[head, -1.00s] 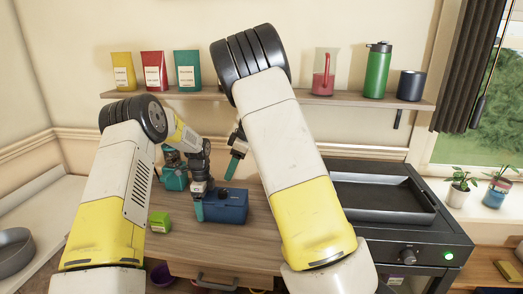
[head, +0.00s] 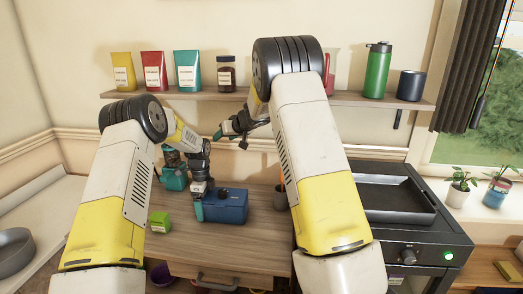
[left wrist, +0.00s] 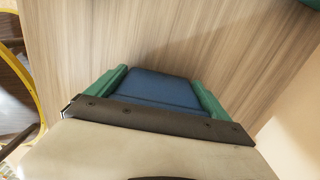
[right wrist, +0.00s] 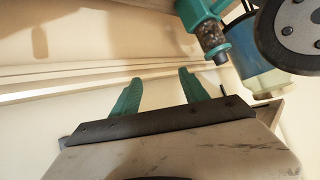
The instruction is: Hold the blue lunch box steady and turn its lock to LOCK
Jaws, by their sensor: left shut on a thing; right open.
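The blue lunch box (head: 232,208) stands on the wooden counter in the head view, with a small dark raised part (head: 222,192) on its top. Its lock setting is too small to read. My left gripper (head: 199,206) is shut on the box's left end. In the left wrist view the blue box (left wrist: 155,88) fills the gap between the teal fingers (left wrist: 158,76). My right gripper (head: 220,134) is raised behind and above the box, apart from it. In the right wrist view its teal fingers (right wrist: 160,77) are open with nothing between them.
A stove with a black tray (head: 395,200) is at right. The shelf (head: 160,97) with packets and bottles hangs above. The counter front is clear.

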